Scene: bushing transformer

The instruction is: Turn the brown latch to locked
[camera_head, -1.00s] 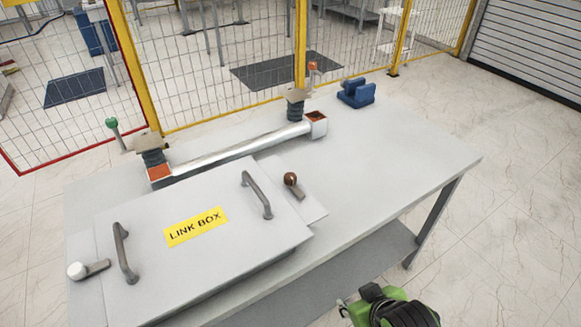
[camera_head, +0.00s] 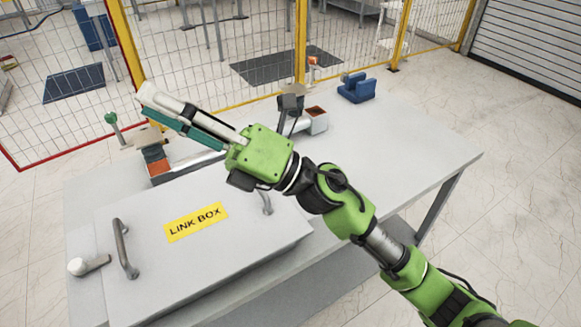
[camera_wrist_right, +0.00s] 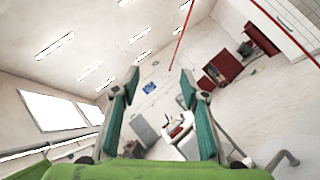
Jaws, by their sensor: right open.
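The link box (camera_head: 230,245) is a grey lidded box with a yellow label, lying on the table. The brown latch on its right side is hidden behind my right arm in the head view. A white-knobbed latch (camera_head: 78,266) shows at its left side. My right gripper (camera_head: 143,108) is raised over the far side of the box, pointing to the upper left, away from the brown latch's place. In the right wrist view its two fingers (camera_wrist_right: 160,76) are apart with nothing between them. My left gripper is out of view.
A grey handle (camera_head: 123,250) stands up from the left of the lid. A silver bar on insulators (camera_head: 155,160) and a green-knobbed lever (camera_head: 112,122) lie behind the box. A blue block (camera_head: 356,90) sits at the back. The table's right part (camera_head: 420,150) is clear.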

